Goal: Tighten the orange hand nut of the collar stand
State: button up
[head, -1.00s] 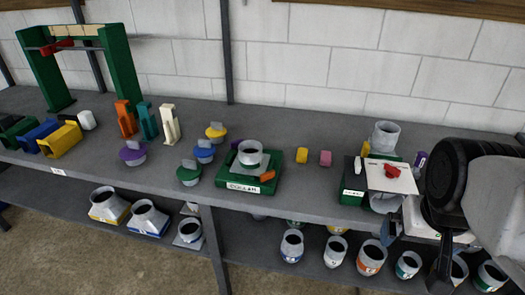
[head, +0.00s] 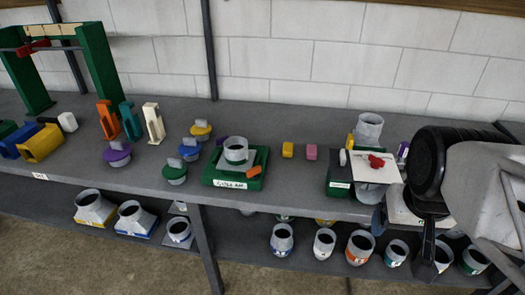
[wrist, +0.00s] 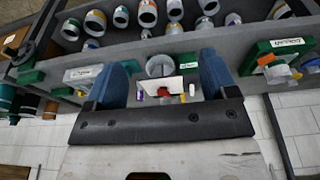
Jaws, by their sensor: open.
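The collar stand is a green base (head: 214,181) with a label, in the middle of the bench in the head view. A grey metal collar (head: 236,151) stands upright on it. The orange hand nut (head: 253,172) is at the front right of the collar. In the wrist view the stand (wrist: 262,54) is at the right, with the orange nut (wrist: 267,60) small beside the collar. My gripper (head: 402,222) is at the bench's front edge, right of the stand and well apart from it. Its blue fingers (wrist: 163,60) are open, with nothing held between them.
A stand with a white plate (head: 371,176) and red knob is close to my gripper. Capped plugs (head: 175,173) stand left of the collar stand; yellow (head: 287,150) and pink (head: 310,152) blocks lie right of it. Several duct pieces (head: 282,240) fill the lower shelf.

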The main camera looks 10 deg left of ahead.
jog(key=shift+w+a+r+n, duration=0.1)
jog(key=shift+w+a+n, duration=0.1)
jog(key=shift+w+n, duration=0.3)
jog(key=c, duration=0.4)
jog(key=w+a+n, duration=0.1)
jog(key=w+n, duration=0.1)
jog(key=w, duration=0.1)
jog(key=w+a+n, duration=0.2)
jog(key=w, duration=0.1)
jog(key=w+a+n, duration=0.1)
jog(key=w+n, duration=0.1)
jog(key=w, duration=0.1)
jog(key=shift+a+r+g, duration=0.3)
jog(key=shift+a, duration=0.1)
jog(key=shift+c, duration=1.4)
jog(key=n+g, duration=0.2)
jog(key=n, duration=1.8)
send_over(254, 169)
jog(key=f, duration=1)
jog(key=shift+d+f, duration=0.25)
jog(key=shift+f, duration=0.05)
jog(key=shift+w+a+f, duration=0.1)
jog(key=shift+a+f, duration=0.1)
jog(key=shift+a, duration=0.15)
jog(key=shift+f, duration=0.1)
jog(key=shift+f, duration=3.8)
